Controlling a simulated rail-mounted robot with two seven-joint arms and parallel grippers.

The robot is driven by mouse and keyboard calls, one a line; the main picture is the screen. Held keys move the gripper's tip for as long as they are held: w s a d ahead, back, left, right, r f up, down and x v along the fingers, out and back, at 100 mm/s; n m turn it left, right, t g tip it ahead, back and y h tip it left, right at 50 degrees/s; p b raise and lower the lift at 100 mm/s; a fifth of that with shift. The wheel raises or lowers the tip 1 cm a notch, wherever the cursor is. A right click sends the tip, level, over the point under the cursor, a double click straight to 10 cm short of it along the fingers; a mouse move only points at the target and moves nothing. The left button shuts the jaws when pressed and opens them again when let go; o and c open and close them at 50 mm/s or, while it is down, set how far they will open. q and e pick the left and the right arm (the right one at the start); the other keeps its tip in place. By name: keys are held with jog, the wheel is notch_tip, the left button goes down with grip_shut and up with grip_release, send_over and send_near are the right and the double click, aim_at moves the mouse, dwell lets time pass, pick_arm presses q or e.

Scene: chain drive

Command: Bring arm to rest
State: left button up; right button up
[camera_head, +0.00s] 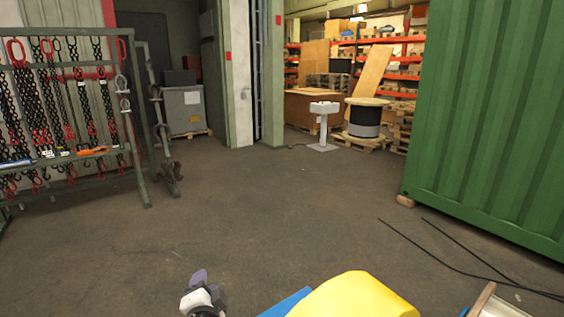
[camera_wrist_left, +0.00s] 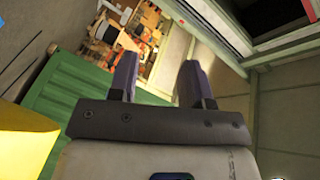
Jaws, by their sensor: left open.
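My left gripper (camera_head: 197,285) shows at the bottom of the head view, left of the middle, above the floor and with nothing near its fingers. In the left wrist view its two dark purple fingers (camera_wrist_left: 154,78) stand apart with nothing between them. The gripper is open and empty. My right gripper is not in either view.
A rack with hanging chains (camera_head: 70,110) stands at the left. A green container (camera_head: 490,120) stands at the right, with black cables (camera_head: 440,262) on the floor before it. A white pedestal (camera_head: 323,125) and a cable drum (camera_head: 365,118) stand far back. The middle floor (camera_head: 270,210) is clear.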

pick_arm(q)
jog(key=s+f+n+g+h, duration=0.2)
jog(key=s+f+n+g, duration=0.15)
jog(key=s, duration=0.75)
jog(key=s+f+n+g+h, duration=0.2)
jog(key=s+f+h, duration=0.15)
jog(key=s, duration=0.65)
jog(key=s+a+f+n+g+y, duration=0.15)
jog(key=s+f+g, duration=0.25)
jog(key=s+f, duration=0.7)
jog(key=s+a+f+n+g, duration=0.15)
jog(key=s+f+g, duration=0.25)
jog(key=s+f, duration=0.75)
jog(key=w+r+p+v, duration=0.1)
jog(key=w+p+v, duration=0.2)
jog(key=p+v, duration=1.2)
jog(key=w+p+v, duration=0.3)
jog(key=p+v, duration=1.2)
jog(key=v, duration=0.2)
jog(key=shift+w+a+r+t, duration=0.3)
jog(key=shift+w+r+t, duration=0.05)
jog(key=shift+r, duration=0.25)
